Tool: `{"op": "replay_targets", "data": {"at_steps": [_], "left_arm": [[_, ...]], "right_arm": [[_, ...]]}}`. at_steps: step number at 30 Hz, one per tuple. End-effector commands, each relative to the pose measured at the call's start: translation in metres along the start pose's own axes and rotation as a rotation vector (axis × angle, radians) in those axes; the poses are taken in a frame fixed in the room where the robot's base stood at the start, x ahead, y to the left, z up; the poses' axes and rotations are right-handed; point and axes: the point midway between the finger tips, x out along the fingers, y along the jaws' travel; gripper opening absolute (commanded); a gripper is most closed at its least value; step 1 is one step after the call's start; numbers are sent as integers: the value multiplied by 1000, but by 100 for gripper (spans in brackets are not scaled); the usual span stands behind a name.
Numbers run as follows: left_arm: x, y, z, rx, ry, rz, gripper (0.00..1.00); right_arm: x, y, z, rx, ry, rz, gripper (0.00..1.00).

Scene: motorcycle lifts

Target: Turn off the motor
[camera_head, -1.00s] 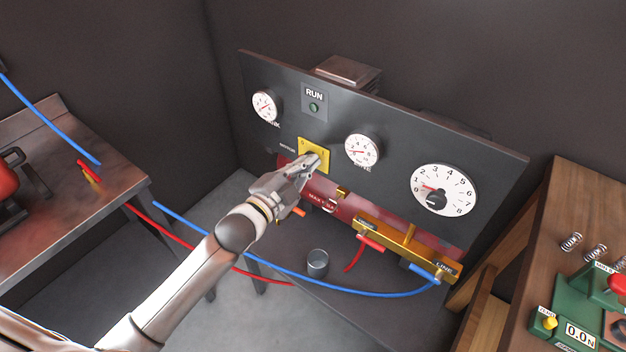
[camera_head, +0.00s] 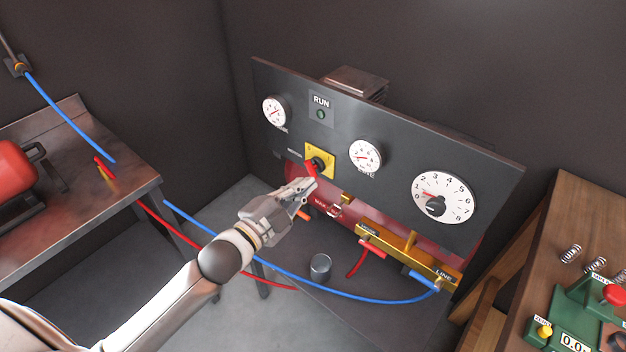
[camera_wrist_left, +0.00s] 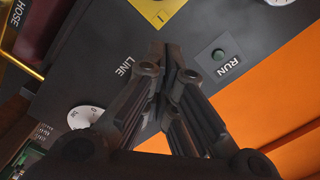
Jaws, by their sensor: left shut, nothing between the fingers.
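The motor switch (camera_head: 319,163) is a yellow plate with a dark rotary knob and a red handle, on the dark upright panel (camera_head: 392,138). The handle points down and slightly left. The RUN lamp (camera_head: 321,114) above it looks dark green and unlit; it also shows in the left wrist view (camera_wrist_left: 219,54). My left gripper (camera_head: 310,184) is shut and empty, just below the switch. I cannot tell whether its tips touch the handle. In the left wrist view, the closed fingers (camera_wrist_left: 171,52) point at the panel and part of the yellow plate (camera_wrist_left: 158,8) shows at the top.
White gauges (camera_head: 444,197) are on the panel. A red cylinder (camera_head: 405,217) and brass manifold (camera_head: 405,250) sit at its base. A blue hose (camera_head: 335,295) sags across the front. A small grey cup (camera_head: 321,267) stands below. Benches flank the panel.

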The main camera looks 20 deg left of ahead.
Motion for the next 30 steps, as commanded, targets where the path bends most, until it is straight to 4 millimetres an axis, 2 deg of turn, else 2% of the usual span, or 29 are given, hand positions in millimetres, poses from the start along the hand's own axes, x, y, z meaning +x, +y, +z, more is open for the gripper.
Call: {"op": "replay_targets", "data": {"at_steps": [3,9,15,27,30], "left_arm": [[-17,2,0,0,1,2,0],[-32,1,0,1,0,1,0],[-35,0,-1,1,2,0,0],[-35,0,-1,0,1,0,0],[-34,6,8,-12,-16,9,0]], "right_arm": [[6,-12,-12,6,19,-14,0],[8,-12,-6,4,10,-14,0],[8,-9,4,2,-4,-10,0],[8,-4,5,0,-5,-4,0],[8,-4,4,0,-4,-4,0]]}}
